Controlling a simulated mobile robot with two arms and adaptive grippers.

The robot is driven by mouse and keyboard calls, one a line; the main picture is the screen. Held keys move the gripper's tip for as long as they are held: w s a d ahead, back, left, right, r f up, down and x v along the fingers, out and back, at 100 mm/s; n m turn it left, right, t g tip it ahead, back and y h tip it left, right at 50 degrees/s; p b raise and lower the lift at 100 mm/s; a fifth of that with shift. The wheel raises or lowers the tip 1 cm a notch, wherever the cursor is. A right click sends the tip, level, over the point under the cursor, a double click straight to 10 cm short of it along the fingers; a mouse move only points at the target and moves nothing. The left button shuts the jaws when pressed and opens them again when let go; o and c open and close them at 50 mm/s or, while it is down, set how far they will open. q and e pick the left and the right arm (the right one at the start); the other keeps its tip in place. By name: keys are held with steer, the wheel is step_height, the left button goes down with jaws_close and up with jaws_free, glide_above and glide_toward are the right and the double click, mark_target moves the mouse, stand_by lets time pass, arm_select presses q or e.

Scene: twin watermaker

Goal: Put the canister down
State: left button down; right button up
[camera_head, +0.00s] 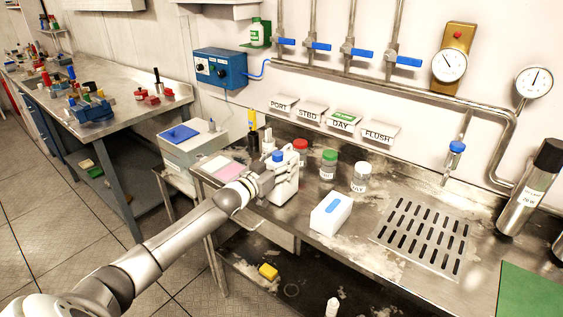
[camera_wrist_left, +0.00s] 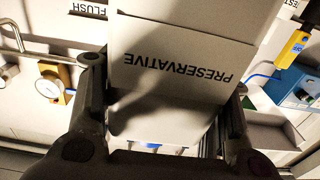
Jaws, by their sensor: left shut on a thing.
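The white canister (camera_head: 286,182) with a blue cap stands upright at the left part of the steel bench (camera_head: 310,258), close to its front edge. I cannot tell whether its base touches the bench top. My left gripper (camera_head: 264,179) is shut on the canister from the front left. In the left wrist view the canister's label (camera_wrist_left: 185,65) reads PRESERVATIVE upside down, with a dark finger on each side. The gripper hides part of the canister in the head view. My right gripper is not in view.
Jars with red (camera_head: 300,147), green (camera_head: 329,162) and white (camera_head: 361,178) lids stand behind and right of the canister. A white box (camera_head: 331,213) with a blue mark lies to its right, before a slotted drain (camera_head: 424,234). A pink-and-white pad (camera_head: 222,168) is to the left.

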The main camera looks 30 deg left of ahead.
arm_select(q)
steer(key=shift+r, duration=0.25)
steer(key=c, duration=0.5)
jaws_free()
steer(key=shift+s+f, duration=0.1)
steer(key=shift+f, duration=0.1)
steer(key=s+b, duration=0.1)
steer(key=s, duration=1.1)
steer(key=shift+a, duration=0.45)
